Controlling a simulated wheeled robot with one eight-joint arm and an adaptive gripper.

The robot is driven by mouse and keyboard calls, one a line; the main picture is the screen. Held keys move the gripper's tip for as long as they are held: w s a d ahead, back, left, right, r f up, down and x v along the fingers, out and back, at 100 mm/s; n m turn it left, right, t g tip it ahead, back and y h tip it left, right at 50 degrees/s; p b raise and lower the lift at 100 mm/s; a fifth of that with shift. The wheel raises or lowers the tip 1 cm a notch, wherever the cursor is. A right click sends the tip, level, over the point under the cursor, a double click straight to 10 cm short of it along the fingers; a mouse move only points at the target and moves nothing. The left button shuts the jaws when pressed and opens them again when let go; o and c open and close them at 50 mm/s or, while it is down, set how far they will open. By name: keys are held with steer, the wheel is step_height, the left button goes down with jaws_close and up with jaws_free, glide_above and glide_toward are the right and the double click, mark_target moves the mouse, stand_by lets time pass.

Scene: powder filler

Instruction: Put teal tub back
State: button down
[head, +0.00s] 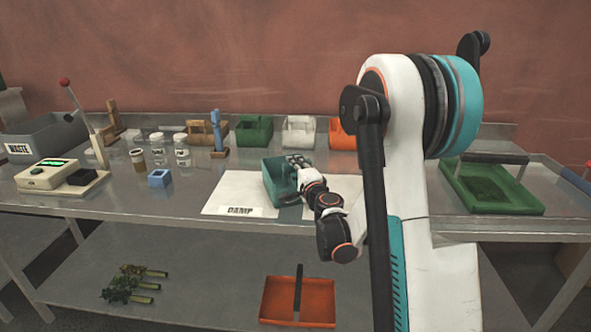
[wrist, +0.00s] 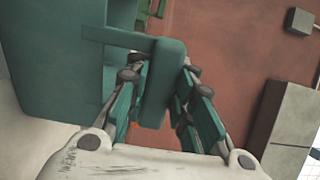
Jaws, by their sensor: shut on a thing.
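The teal tub (head: 276,184) is at the white sheet marked DAMP (head: 235,190) on the metal bench; I cannot tell whether it touches the sheet. My gripper (head: 299,166) reaches it from the right and is shut on its handle. In the wrist view the tub's wall (wrist: 50,65) fills the left side, and its handle bar (wrist: 163,82) sits between the two fingers of my gripper (wrist: 160,105). The tub looks upright in the head view.
Green (head: 254,131), white (head: 299,132) and orange (head: 342,135) tubs stand along the back. A green tray (head: 492,188) is at right. A blue stand (head: 218,135), small jars and a scale (head: 48,175) are at left. An orange tray (head: 298,302) lies on the lower shelf.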

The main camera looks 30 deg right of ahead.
steer(key=c, duration=1.4)
jaws_free()
steer(key=shift+s, duration=0.15)
steer(key=s+a+p, duration=0.1)
steer(key=s+a, duration=0.1)
steer(key=s, duration=0.9)
steer(key=shift+s+p, duration=0.25)
steer(key=shift+p, duration=0.15)
